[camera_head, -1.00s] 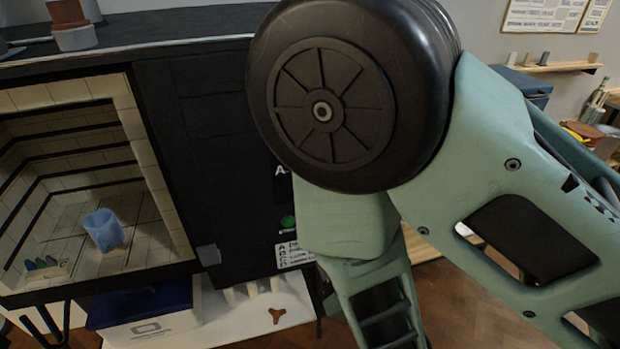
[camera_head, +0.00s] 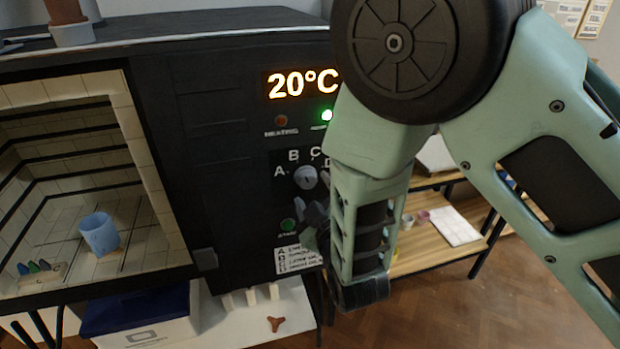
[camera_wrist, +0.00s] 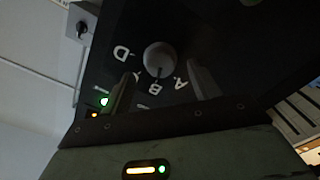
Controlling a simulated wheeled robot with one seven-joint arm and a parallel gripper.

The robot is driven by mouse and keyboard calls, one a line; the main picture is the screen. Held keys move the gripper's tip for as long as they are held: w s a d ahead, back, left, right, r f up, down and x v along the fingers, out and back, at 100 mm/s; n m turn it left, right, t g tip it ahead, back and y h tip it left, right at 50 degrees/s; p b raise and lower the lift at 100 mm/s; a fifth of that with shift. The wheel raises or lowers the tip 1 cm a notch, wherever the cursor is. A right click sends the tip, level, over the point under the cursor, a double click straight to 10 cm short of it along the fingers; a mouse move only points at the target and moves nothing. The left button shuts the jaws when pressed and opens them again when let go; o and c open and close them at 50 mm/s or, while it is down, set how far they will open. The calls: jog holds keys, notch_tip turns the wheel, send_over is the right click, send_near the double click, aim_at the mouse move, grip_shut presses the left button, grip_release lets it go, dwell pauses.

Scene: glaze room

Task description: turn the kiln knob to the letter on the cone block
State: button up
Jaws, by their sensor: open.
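The kiln knob (camera_head: 307,177) is a round grey dial on the kiln's dark front panel, with letters A, B, C and D around its upper side. In the wrist view the knob (camera_wrist: 160,56) lies between and beyond my fingertips, and its dark mark points roughly towards the B. One finger partly covers the lettering there. My gripper (camera_head: 318,198) is open just in front of the knob; it also shows in the wrist view (camera_wrist: 161,72). The cone block (camera_head: 40,269) sits on the kiln floor with several coloured cones; its letter is too small to read surely.
The kiln (camera_head: 215,130) stands open at left, with a blue cup (camera_head: 100,233) inside. The display (camera_head: 302,85) reads 20°C. A green button (camera_head: 288,225) and a letter list (camera_head: 298,260) are below the knob. A shelf (camera_head: 430,250) stands behind my arm.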

aim_at(309, 183)
jog(key=shift+p+x, duration=0.35)
jog(key=shift+x, duration=1.4)
jog(key=c, duration=0.8)
